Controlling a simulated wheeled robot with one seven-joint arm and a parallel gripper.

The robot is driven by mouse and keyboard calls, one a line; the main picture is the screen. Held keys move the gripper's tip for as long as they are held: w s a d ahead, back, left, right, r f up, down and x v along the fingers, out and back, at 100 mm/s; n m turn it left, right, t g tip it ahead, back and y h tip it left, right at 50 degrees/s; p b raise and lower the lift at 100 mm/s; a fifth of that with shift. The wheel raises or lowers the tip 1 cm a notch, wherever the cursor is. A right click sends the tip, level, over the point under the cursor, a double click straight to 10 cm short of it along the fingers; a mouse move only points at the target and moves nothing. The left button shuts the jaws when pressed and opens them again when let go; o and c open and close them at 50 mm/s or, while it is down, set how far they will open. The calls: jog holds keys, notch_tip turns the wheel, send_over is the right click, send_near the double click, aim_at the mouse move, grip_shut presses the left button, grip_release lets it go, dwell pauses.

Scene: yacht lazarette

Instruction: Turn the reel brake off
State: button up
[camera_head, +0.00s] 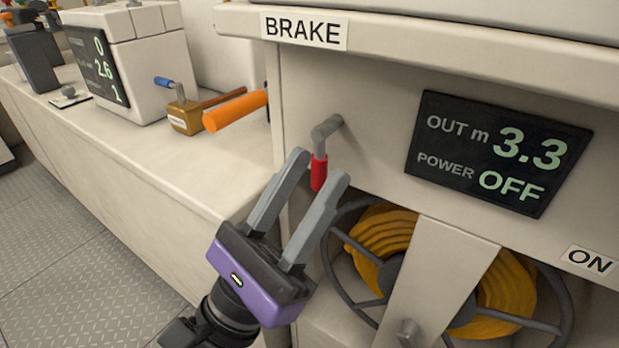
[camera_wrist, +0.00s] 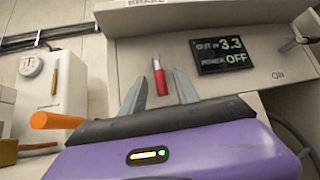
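The reel brake lever (camera_head: 320,170) has a grey arm and a red tip, and hangs down from a pivot on the cream panel under the BRAKE label (camera_head: 304,31). In the wrist view the lever (camera_wrist: 159,79) shows just beyond and between the fingertips. My gripper (camera_head: 322,167) is open, with its two grey fingers apart, one to each side of the red tip or just short of it. I cannot tell whether either finger touches the lever. The display (camera_head: 497,152) to the right reads OUT m 3.3 and POWER OFF.
A reel of yellow hose (camera_head: 383,238) sits below the panel. An ON label (camera_head: 590,261) is at the right. The left bench top (camera_head: 120,140) is partly clear.

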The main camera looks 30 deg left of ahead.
jog(key=p+v, duration=0.1)
jog(key=v, duration=0.6)
jog(key=shift+s+f, duration=0.2)
jog(key=shift+f, duration=0.05)
